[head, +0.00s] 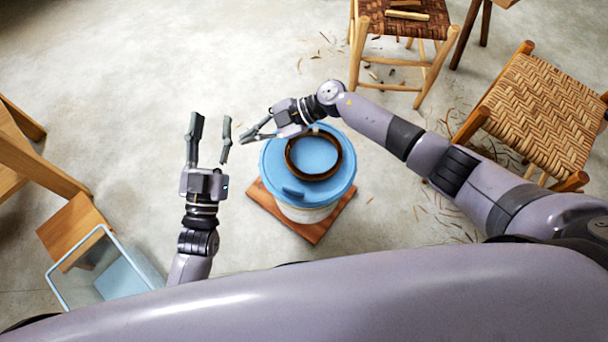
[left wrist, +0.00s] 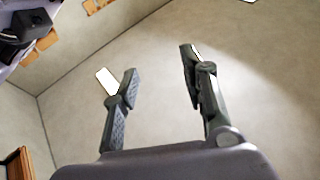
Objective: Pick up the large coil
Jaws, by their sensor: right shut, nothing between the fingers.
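The large coil is a dark brown ring (head: 314,178) lying flat on the blue lid (head: 271,160) of a white bucket in the head view. My left gripper (head: 211,118) is open and empty, left of the bucket and apart from the coil. Its spread fingers also show in the left wrist view (left wrist: 160,62), with bare floor between them. My right gripper (head: 243,136) is shut and empty, up and left of the coil, with its fingers near the lid's upper left edge. The coil is not in the left wrist view.
The bucket (head: 303,213) stands on a reddish board (head: 326,230). Woven-seat stools (head: 540,103) and scattered bark strips are on the right. A clear bluish bin (head: 118,275) and wooden furniture (head: 40,160) stand on the left. The floor at upper left is clear.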

